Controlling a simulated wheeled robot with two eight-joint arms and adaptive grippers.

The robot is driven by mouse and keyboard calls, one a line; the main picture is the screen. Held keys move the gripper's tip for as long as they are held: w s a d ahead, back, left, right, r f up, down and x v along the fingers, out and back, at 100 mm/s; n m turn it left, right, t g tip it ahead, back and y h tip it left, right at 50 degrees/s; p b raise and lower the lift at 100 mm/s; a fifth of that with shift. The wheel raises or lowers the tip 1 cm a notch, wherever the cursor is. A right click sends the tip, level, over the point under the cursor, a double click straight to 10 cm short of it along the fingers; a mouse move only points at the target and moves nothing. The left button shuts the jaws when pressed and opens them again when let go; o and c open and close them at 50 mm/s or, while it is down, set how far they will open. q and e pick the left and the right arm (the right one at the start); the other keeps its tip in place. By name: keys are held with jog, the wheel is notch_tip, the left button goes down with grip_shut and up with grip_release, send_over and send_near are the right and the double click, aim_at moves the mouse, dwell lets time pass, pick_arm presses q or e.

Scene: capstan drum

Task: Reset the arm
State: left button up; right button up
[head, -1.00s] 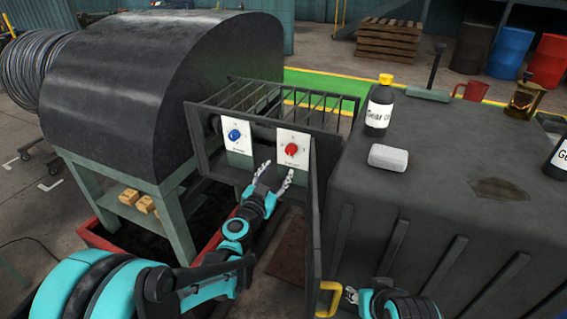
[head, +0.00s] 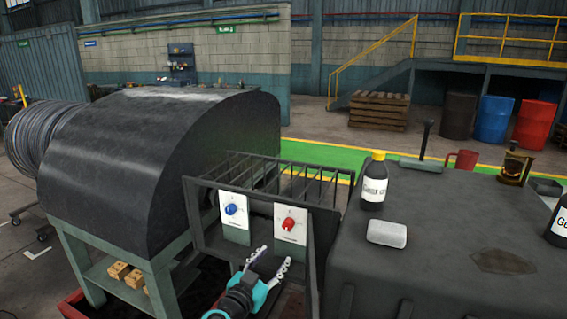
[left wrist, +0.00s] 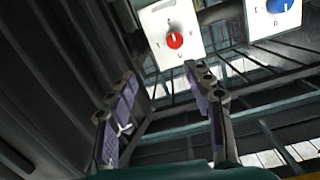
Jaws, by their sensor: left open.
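My left gripper (head: 268,262) is open and empty, with its fingers apart below the panel with the red knob. In the left wrist view its two fingers (left wrist: 160,100) stand apart with nothing between them. The red knob (head: 289,224) sits on a white plate in the dark open-topped box; it also shows in the left wrist view (left wrist: 175,40). The blue knob (head: 231,209) is on a second white plate to its left, and shows in the left wrist view (left wrist: 279,5). My right gripper is out of view.
A dark rounded drum housing (head: 150,160) stands at left on a green frame. A slatted grate (head: 280,180) tops the box.

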pick_arm(q)
jog(key=s+a+f+n+g+y, duration=0.2)
jog(key=s+a+f, duration=0.1)
jog(key=s, duration=0.5)
jog(key=s+a+f+n+g+y, duration=0.2)
jog(key=s+a, duration=0.4)
jog(key=s, duration=0.3)
jog(key=s+a+f+n+g+y, duration=0.2)
jog(key=s+a+f+g+y, duration=0.1)
jog(key=s, duration=0.6)
notch_tip(320, 180, down, 2)
jog(key=shift+a+f+n+g, duration=0.3)
jog(key=shift+a+g, duration=0.4)
jog(key=shift+a, duration=0.5)
